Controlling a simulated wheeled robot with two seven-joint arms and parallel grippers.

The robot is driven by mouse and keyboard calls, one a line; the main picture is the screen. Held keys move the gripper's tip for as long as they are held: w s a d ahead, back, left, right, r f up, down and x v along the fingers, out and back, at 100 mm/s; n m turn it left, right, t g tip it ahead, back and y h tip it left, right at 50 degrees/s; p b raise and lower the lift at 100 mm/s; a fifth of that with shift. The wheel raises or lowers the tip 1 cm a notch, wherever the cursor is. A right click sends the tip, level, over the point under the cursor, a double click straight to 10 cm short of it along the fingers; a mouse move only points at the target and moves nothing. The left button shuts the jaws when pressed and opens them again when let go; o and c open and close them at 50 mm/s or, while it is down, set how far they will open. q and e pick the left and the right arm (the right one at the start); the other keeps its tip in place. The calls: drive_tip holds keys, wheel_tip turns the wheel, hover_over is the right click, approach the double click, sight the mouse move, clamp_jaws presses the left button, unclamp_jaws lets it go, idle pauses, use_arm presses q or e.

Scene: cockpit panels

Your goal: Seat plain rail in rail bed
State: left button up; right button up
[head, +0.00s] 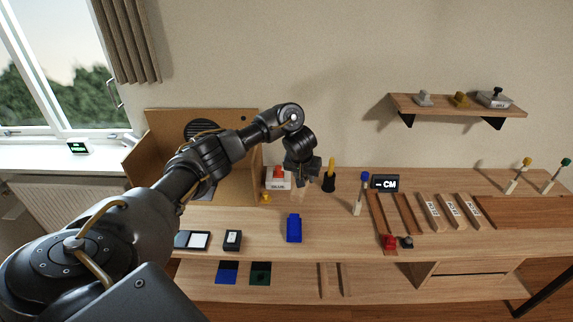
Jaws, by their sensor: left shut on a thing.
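My left gripper (303,181) points down over the back of the bench, left of its middle. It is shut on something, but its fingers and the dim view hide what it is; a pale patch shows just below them. Several long strips lie on the right of the bench: brown strips (404,211) and paler blocks with white labels (452,211). I cannot tell for sure which is the plain rail. Two parallel dark strips (323,281) on the lower front level may be the rail bed, but this is unclear. My right gripper is out of view.
A blue container (294,228) stands in front of the gripper.

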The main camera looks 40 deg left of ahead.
use_arm(q)
drive_tip(key=s+d+r+m+h, duration=0.1)
drive_tip(key=s+d+r+m, duration=0.25)
drive_tip(key=d, duration=0.35)
drive_tip(key=s+d+r+m+h, duration=0.2)
drive_tip(key=s+d+r+m, duration=0.15)
drive_tip(key=d, duration=0.25)
drive_tip(key=s+d+r+m+h, duration=0.1)
drive_tip(key=s+d+r+m, duration=0.3)
drive_tip(key=d, duration=0.3)
drive_tip(key=s+a+f+m+g+h+b, duration=0.1)
drive_tip(key=s+f+m+b, duration=0.4)
drive_tip(key=s, duration=0.5)
wheel_tip(320, 180, down, 10)
drive_tip(key=n+b, duration=0.1)
drive_tip(key=b, duration=0.6)
drive_tip(key=shift+w+a+b, duration=0.15)
drive_tip(key=shift+b, duration=0.15)
